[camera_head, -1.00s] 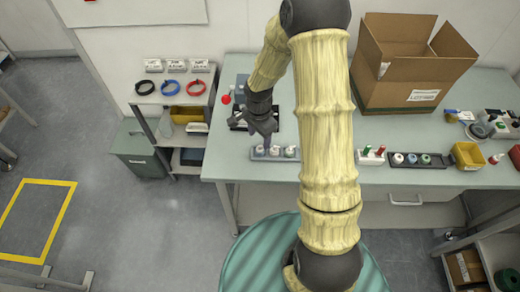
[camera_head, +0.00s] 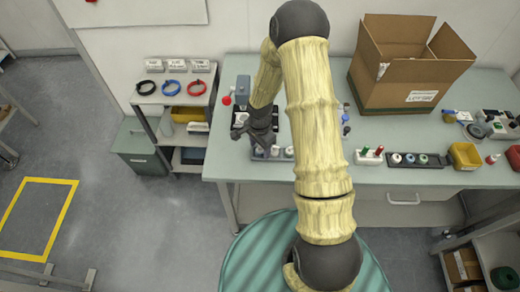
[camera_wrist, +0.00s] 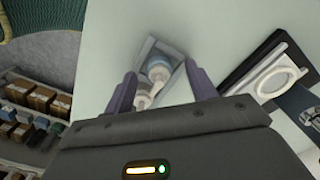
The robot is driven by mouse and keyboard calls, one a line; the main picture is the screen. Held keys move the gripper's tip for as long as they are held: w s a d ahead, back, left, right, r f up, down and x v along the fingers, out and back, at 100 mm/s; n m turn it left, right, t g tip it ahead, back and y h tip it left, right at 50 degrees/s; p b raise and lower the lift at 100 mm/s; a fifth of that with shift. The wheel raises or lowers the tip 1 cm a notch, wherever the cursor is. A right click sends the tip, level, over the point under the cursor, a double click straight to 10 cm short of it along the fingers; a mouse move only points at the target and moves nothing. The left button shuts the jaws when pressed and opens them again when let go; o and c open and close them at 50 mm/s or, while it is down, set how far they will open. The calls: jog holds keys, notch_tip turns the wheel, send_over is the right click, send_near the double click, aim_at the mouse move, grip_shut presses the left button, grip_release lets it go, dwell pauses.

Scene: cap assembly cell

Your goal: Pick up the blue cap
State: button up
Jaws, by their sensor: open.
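In the wrist view, a small grey tray (camera_wrist: 150,45) holds small round pieces between my two fingers. The farther piece (camera_wrist: 158,70) has a blue band and a pale top, and may be the blue cap; its shape is hard to tell. A whitish piece (camera_wrist: 143,98) lies nearer and is partly hidden by my gripper body. My gripper (camera_wrist: 161,70) is open, with one finger on each side of the tray and nothing held. In the head view, my gripper (camera_head: 256,138) is just over the left end of this tray, whose white-topped pieces (camera_head: 289,151) show to the right.
A dark fixture with a white ring (camera_wrist: 278,81) lies right of my fingers in the wrist view. Bare bench (camera_head: 400,133) lies behind the rack.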

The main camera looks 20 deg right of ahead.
dwell(0.5)
jog(key=c, duration=0.8)
jog(key=shift+c, duration=0.2)
